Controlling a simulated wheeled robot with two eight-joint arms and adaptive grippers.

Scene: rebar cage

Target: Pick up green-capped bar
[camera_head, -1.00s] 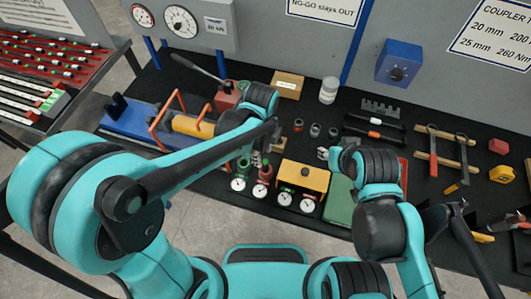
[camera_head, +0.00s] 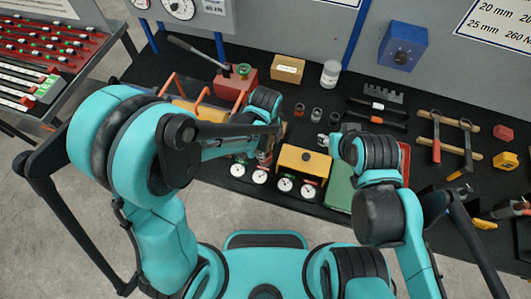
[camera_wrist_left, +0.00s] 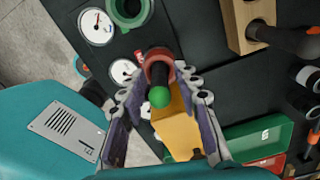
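The green-capped bar (camera_wrist_left: 160,96) shows in the left wrist view as a short dark shaft with a round green end facing the camera. Its far end meets a red ring (camera_wrist_left: 158,68); I cannot tell how deep it sits. My left gripper (camera_wrist_left: 163,110) has its fingers apart, one on each side of the bar, with gaps visible. In the head view my left gripper (camera_head: 266,152) is low over the table beside the yellow box, mostly covered by my arm, and the green cap cannot be made out there.
The yellow box (camera_head: 304,163) stands close right of the left gripper, with white dials (camera_head: 260,176) in front. A green tray (camera_head: 340,190) lies farther right. A red block with a lever (camera_head: 235,83) stands behind. At left is a rack of red-capped bars (camera_head: 40,50).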

